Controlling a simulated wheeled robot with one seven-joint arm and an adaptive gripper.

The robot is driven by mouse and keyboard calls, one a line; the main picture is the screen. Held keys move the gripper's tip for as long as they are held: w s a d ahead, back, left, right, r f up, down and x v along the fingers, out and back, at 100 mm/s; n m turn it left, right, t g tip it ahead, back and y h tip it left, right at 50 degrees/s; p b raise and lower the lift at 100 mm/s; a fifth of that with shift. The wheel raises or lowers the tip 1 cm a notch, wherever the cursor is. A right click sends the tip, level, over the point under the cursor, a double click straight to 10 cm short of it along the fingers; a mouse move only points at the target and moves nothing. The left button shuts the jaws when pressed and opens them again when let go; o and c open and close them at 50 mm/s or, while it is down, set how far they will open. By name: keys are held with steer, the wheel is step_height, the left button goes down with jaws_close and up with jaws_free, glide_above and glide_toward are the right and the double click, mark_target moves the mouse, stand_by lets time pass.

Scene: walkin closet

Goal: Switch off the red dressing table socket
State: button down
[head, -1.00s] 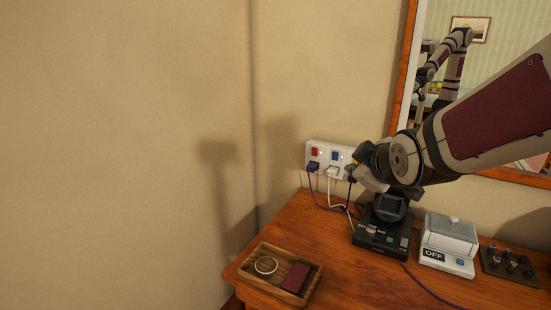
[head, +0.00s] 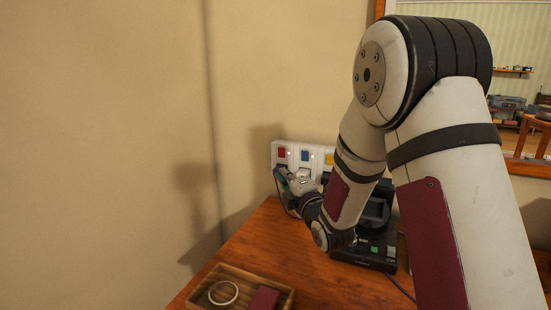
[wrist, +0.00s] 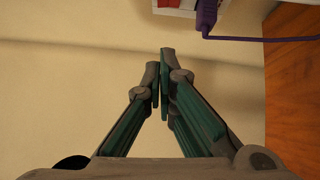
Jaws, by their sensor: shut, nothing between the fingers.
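The red socket switch (head: 282,153) is at the left end of a white wall socket strip (head: 293,147). Blue (head: 305,155) and yellow (head: 329,158) switches follow to its right. My gripper (head: 280,174) is just below the red switch in the head view, partly covering the plugs. In the wrist view my gripper (wrist: 160,72) is shut and empty, its tips pointing at the bare wall. The strip's edge (wrist: 172,11) shows at the top of that view, with a purple plug and cable (wrist: 206,18). Whether the fingertips touch anything is unclear.
A wooden tray (head: 206,291) with a ring (head: 223,293) and a dark red block (head: 264,299) lies at the table's front left. A black device (head: 377,252) stands right of my wrist. The wooden tabletop (head: 262,240) is clear between them. A mirror hangs on the right.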

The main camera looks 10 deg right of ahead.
stand_by(0.3)
glide_toward(278, 153)
steer(key=w+a+r, duration=0.2)
steer(key=w+a, duration=0.1)
steer(key=w, duration=0.2)
steer(key=shift+w+b, duration=0.4)
steer(key=shift+w+d+b, duration=0.1)
steer(key=shift+d+b, duration=0.05)
steer(key=shift+b, duration=0.2)
steer(key=shift+w+d+r+b, duration=0.1)
steer(key=shift+w+r+b, duration=0.05)
steer(key=shift+b, duration=0.15)
